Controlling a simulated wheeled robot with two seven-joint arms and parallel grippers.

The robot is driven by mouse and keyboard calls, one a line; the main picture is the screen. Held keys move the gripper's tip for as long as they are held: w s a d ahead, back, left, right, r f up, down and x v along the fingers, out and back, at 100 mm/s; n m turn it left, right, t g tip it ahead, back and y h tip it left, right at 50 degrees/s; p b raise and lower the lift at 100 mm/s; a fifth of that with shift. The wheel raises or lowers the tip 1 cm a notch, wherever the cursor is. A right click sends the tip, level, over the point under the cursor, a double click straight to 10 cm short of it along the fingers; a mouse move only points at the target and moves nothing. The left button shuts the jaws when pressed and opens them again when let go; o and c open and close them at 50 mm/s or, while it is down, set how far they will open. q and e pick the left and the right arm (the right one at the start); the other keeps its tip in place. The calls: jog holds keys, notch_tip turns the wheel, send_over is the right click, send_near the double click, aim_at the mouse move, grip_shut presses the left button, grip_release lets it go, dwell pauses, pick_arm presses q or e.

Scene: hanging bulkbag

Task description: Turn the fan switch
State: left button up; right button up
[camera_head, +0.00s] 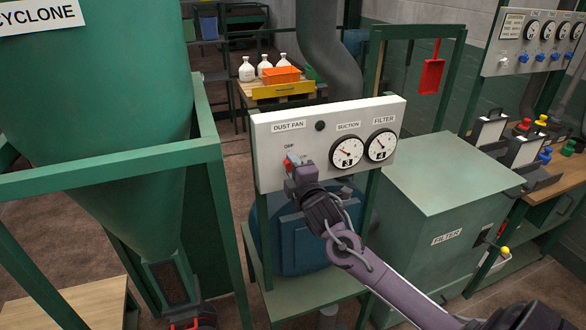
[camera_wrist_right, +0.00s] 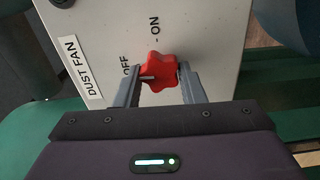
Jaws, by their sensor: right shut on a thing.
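The fan switch is a red lobed knob (camera_head: 287,164) at the lower left of the white dust fan panel (camera_head: 264,150). In the right wrist view the red knob (camera_wrist_right: 160,68) sits between the two fingers, and its pale pointer mark faces the OFF label (camera_wrist_right: 131,80). The ON label (camera_wrist_right: 155,28) is farther up the panel. My right gripper (camera_head: 292,166) is shut on the knob, and its fingers (camera_wrist_right: 159,78) touch both sides. My wrist covers the panel's lower edge in the head view. My left gripper is not in view.
Suction and filter gauges (camera_head: 346,152) are right of the knob, close to my wrist. A green cyclone (camera_head: 95,110) and its frame stand at the left.

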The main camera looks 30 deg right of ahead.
jog(key=shift+n, duration=0.3)
jog(key=o, duration=1)
jog(key=b+v, duration=0.3)
jog(key=v, duration=0.4)
jog(key=shift+s, duration=0.4)
jog(key=shift+a, duration=0.1)
